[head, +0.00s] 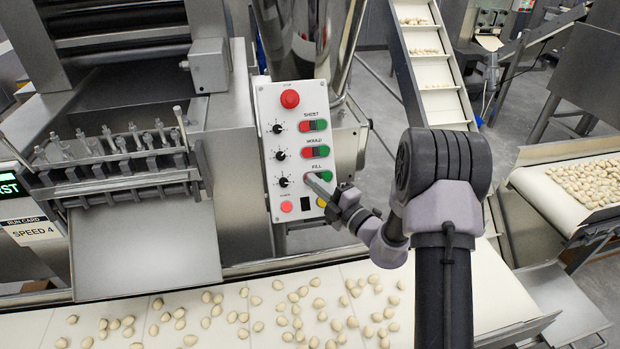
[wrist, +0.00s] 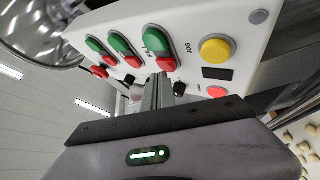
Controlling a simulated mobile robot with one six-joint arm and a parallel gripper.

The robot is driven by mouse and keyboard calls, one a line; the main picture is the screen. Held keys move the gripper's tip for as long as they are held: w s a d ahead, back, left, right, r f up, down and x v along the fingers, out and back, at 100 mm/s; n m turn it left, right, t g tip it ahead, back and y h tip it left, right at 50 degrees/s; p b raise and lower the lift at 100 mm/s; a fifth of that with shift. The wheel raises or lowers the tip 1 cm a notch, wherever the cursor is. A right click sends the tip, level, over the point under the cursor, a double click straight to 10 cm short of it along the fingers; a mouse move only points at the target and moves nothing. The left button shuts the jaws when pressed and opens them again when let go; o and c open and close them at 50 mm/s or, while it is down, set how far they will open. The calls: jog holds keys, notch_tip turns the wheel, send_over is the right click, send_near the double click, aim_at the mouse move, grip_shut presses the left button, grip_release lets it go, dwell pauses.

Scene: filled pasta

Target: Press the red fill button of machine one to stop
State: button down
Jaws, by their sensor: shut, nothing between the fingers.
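The white control panel (head: 262,140) of the machine stands in the middle of the head view. Its lowest paired button, labelled FILL, has a red half and a green half (head: 325,175). In the head view my gripper's tip (head: 312,179) covers most of the red half. In the wrist view the red fill button (wrist: 166,64) shows just beyond my shut, empty fingers (wrist: 160,88), below its green half (wrist: 159,41). The fingertips are at or very close to the red button; I cannot tell whether they touch it.
The SHEET (head: 314,125) and MOULD (head: 314,151) button pairs sit above FILL. A red stop button (head: 289,98) tops the panel. A yellow JOG button (wrist: 216,48) and a small red button (wrist: 217,91) are close by. A belt with pasta pieces (head: 230,330) runs below.

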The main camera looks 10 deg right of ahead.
jog(key=shift+w+f, duration=0.2)
jog(key=shift+w, duration=0.15)
dwell(0.6)
jog(key=shift+s+r+p, duration=0.45)
jog(key=shift+s+p, duration=0.15)
jog(key=shift+s, duration=0.1)
jog(key=s+r, duration=0.1)
jog(key=s+p, duration=0.1)
jog(key=s, duration=0.1)
jog(key=s+r+p, duration=0.1)
jog(key=shift+s+r, duration=0.15)
jog(key=shift+r, duration=0.15)
dwell(0.6)
